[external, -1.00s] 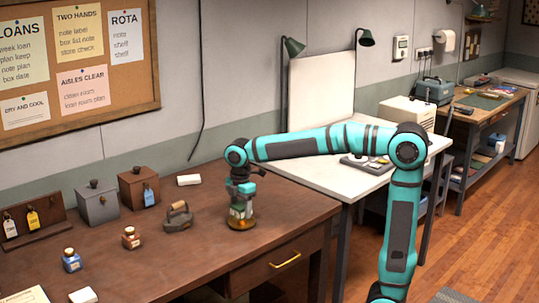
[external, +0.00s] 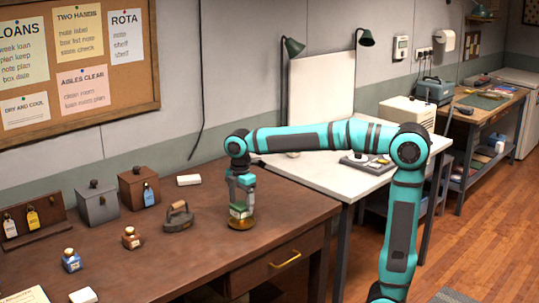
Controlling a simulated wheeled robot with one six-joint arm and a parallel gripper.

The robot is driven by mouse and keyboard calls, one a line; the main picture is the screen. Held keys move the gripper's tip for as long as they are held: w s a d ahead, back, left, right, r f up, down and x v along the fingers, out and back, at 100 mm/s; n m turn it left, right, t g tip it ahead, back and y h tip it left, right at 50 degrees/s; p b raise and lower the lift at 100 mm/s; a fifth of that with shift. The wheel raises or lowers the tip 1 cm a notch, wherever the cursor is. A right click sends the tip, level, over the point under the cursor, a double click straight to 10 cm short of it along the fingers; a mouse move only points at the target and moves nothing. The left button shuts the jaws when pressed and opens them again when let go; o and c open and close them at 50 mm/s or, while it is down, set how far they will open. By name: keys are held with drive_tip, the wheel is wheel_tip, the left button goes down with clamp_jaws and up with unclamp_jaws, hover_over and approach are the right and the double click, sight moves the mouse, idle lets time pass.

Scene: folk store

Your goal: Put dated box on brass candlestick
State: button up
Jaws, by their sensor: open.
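My gripper (external: 241,212) points down over the right part of the brown desk, at a brass-coloured round base (external: 241,224) that stands on the desk. This may be the brass candlestick; its upper part is hidden by my gripper. The jaws are open, and I cannot tell whether they surround it. A brown box with a knob and a blue tag (external: 138,187) stands at the back of the desk. A grey box with a knob (external: 97,203) stands to its left. I cannot read which is the dated box.
A grey iron-like weight (external: 178,217) stands left of my gripper. Small bottles, blue (external: 72,261) and brown (external: 131,239), stand nearer the front left. A white block (external: 188,180) lies behind. A tag rack (external: 32,224) stands at far left. The desk's front right is clear.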

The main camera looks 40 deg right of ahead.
sight(242, 205)
wheel_tip(242, 205, up, 9)
idle(0.3)
drive_tip(key=shift+d, duration=0.1)
drive_tip(key=s+d+r+m+t, duration=0.3)
drive_tip(key=s+d+m+t, duration=0.5)
drive_tip(key=d, duration=0.4)
drive_tip(key=s+d+r+m+t, duration=0.3)
drive_tip(key=s+d+m+t, duration=0.6)
drive_tip(key=d, duration=0.3)
drive_tip(key=shift+s+r+m, duration=0.25)
drive_tip(key=shift+s+m, duration=0.2)
drive_tip(key=shift+m, duration=0.05)
